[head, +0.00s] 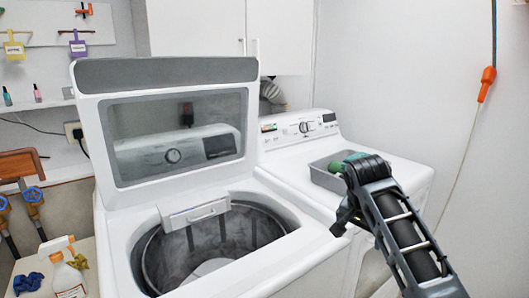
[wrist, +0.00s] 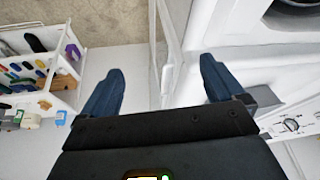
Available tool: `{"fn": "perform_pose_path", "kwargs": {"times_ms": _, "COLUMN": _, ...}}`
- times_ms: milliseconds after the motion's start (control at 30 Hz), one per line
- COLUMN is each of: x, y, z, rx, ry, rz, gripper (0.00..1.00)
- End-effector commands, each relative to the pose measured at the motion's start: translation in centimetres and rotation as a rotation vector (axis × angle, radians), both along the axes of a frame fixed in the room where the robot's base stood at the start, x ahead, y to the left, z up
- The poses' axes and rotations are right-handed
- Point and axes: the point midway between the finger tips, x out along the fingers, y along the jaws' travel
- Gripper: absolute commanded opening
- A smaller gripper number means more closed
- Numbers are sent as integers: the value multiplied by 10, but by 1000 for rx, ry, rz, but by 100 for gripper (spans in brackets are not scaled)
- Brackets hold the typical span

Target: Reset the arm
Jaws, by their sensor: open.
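My arm reaches in from the lower right of the head view, and my gripper (head: 343,218) hangs by the front of the right-hand machine. In the wrist view my gripper (wrist: 160,85) has its two blue-grey fingers spread wide apart, with nothing held between them. Behind the gap lie a pale surface and the edge of a white appliance. In the head view the fingers are small and partly hidden by the wrist.
A white top-loading washer (head: 125,220) stands with its lid (head: 165,72) raised and its drum exposed. A second white machine (head: 405,178) beside it carries a grey tray (head: 322,176) with a green item. A spray bottle (head: 66,278) stands at lower left.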

Motion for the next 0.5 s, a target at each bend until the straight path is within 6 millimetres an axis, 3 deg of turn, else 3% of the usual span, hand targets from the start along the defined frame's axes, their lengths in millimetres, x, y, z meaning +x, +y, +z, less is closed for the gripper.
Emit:
{"fn": "perform_pose_path", "kwargs": {"times_ms": 267, "x": -45, "y": 36, "z": -90, "rx": 63, "ry": -80, "rz": 139, "gripper": 95}}
{"fn": "perform_pose_path", "kwargs": {"times_ms": 500, "x": -112, "y": 67, "z": -159, "rx": 107, "ry": -195, "rz": 259, "gripper": 95}}
